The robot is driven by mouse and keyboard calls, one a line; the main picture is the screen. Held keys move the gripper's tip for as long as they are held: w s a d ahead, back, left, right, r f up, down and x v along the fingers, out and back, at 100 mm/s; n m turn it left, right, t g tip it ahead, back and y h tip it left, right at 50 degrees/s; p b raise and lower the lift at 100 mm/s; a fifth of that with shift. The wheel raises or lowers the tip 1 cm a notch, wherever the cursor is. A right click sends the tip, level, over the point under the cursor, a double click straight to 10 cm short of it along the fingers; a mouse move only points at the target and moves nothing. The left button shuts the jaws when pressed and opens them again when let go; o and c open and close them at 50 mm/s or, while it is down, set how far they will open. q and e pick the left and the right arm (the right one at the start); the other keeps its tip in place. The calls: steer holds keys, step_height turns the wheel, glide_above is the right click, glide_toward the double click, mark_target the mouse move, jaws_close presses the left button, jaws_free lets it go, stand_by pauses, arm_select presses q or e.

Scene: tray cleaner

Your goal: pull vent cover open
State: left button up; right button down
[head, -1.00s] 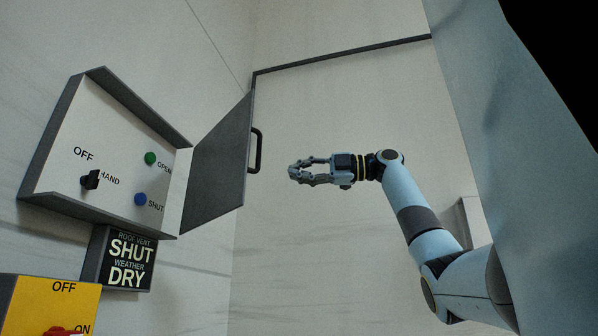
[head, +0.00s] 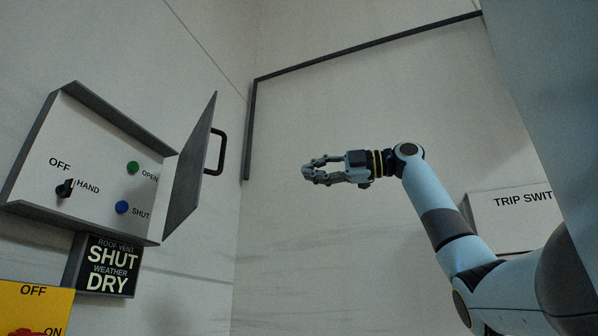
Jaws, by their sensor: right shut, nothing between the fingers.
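The vent cover (head: 190,172) is a dark grey hinged door on the right side of the vent control box (head: 95,150). It stands swung open, so the panel inside shows. Its black loop handle (head: 221,152) sits on the outer face, towards the right. My right gripper (head: 307,173) is shut and empty, to the right of the handle and apart from it. Inside the box are a black OFF/HAND switch (head: 66,188), a green OPEN button (head: 133,168) and a blue SHUT button (head: 122,207). My left gripper is not in view.
A black sign (head: 108,266) below the box reads roof vent SHUT, weather DRY. A yellow OFF/ON panel (head: 30,306) with a red switch is at the lower left. A TRIP SWIT-labelled box (head: 500,225) is behind my right arm. The wall between cover and gripper is clear.

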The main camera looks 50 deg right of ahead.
steer(key=n+g+y+p, duration=0.2)
steer(key=y+p, duration=0.1)
glide_toward(222, 159)
steer(key=s+a+f, duration=0.1)
steer(key=s+a, duration=0.2)
steer(key=shift+t+h, duration=0.3)
steer(key=p+x, duration=0.2)
steer(key=x, duration=0.1)
steer(key=p+x, duration=0.2)
steer(key=x, duration=0.1)
steer(key=p+x, duration=0.2)
steer(key=x, duration=0.1)
steer(key=shift+w+d+f, duration=0.25)
steer(key=shift+w+f, duration=0.05)
steer(key=shift+w, duration=0.15)
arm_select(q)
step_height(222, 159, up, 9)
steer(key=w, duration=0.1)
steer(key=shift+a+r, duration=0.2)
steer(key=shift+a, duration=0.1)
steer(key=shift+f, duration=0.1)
